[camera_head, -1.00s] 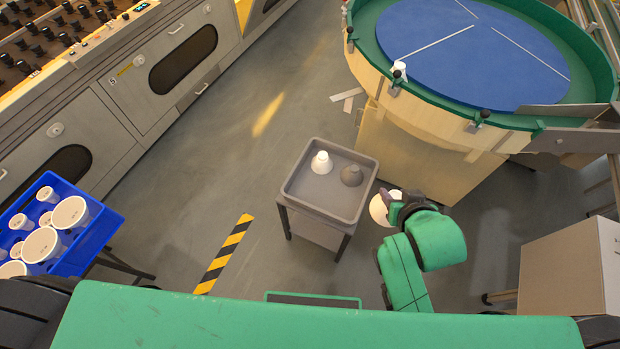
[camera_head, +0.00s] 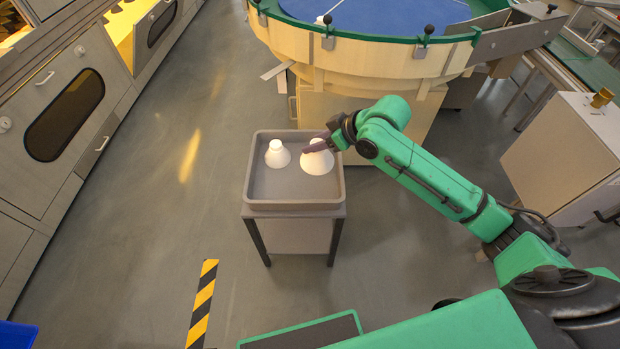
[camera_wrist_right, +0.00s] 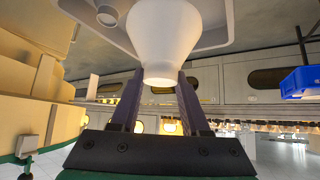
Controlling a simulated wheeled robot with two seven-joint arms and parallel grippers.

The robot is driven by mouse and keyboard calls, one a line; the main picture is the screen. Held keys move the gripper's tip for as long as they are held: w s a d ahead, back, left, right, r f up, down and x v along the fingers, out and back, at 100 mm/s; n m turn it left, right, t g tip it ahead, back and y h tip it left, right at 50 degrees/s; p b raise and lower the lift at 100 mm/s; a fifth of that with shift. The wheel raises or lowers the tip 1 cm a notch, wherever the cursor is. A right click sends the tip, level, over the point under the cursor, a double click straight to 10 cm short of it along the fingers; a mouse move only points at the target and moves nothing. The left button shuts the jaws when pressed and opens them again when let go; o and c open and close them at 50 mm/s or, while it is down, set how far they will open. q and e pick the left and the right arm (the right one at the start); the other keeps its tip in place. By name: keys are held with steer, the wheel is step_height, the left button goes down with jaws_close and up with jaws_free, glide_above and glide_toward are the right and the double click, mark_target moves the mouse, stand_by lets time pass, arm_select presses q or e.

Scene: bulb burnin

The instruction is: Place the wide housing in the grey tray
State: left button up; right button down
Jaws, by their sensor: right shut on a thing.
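The wide housing (camera_head: 317,162) is a white flared cone; it also shows in the wrist view (camera_wrist_right: 163,35). My right gripper (camera_head: 322,143) is shut on its narrow neck, with a finger on each side in the wrist view (camera_wrist_right: 159,88). The housing is over the right part of the grey tray (camera_head: 296,206), wide end toward the tray floor; I cannot tell whether it touches. A smaller white housing (camera_head: 277,155) stands upright in the tray, to the left and apart from it. A dark grey housing seen earlier in the tray is not visible now. My left gripper is out of view.
The tray sits on a small stand with dark legs. Behind it is a round table (camera_head: 385,50) with a green rim and blue top. A pale cabinet (camera_head: 570,155) stands at right. Grey machine fronts (camera_head: 60,130) line the left. Floor around the stand's left is clear.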

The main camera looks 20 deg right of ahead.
step_height(320, 180, down, 13)
steer(key=shift+r+b, duration=0.15)
steer(key=shift+b, duration=1.1)
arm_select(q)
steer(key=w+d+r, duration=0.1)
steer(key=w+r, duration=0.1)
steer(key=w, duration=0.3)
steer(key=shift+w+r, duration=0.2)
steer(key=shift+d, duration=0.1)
arm_select(e)
steer(key=shift+f, duration=0.25)
steer(key=shift+c, duration=1.9)
jaws_free()
